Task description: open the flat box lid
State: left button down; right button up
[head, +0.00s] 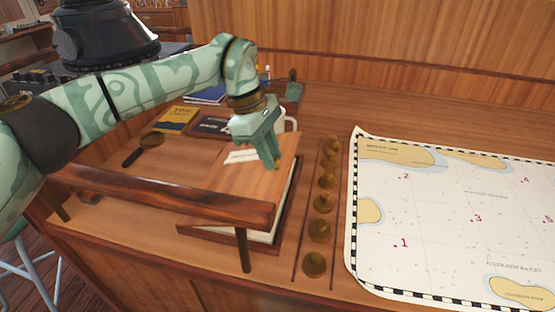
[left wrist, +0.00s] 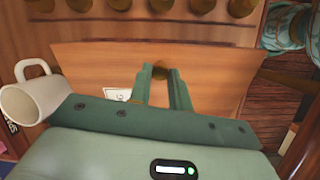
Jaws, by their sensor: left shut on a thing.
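The flat box (head: 290,205) is a dark wooden box with a pale inside, on the desk left of the row of brass knobs. Its lighter wooden lid (head: 245,185) is tilted, with its right edge raised off the box. The lid also fills the middle of the left wrist view (left wrist: 215,75). My left gripper (head: 275,162) is at the lid's right edge, shut on a small brass knob (left wrist: 161,72) there. The gripper hides part of the lid. My right gripper is not in view.
A wooden rail (head: 165,195) runs in front of the box. A white mug (left wrist: 35,95) stands close beside the lid. Brass knobs (head: 320,203) line a strip to the right, then a chart (head: 450,220). A magnifying glass (head: 150,140) and books (head: 176,120) lie behind left.

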aim_at(254, 171)
pick_arm(q)
jog(key=r, duration=0.1)
jog(key=a+r+h, duration=0.1)
jog(key=a, duration=0.1)
jog(key=shift+w+r+h+p, duration=0.25)
jog(key=shift+r+h+p, duration=0.05)
jog(key=shift+r+h, duration=0.1)
jog(key=shift+w+a+r+g+h, duration=0.15)
jog(key=shift+a+r+g+h, duration=0.15)
jog(key=shift+a+r+h, duration=0.45)
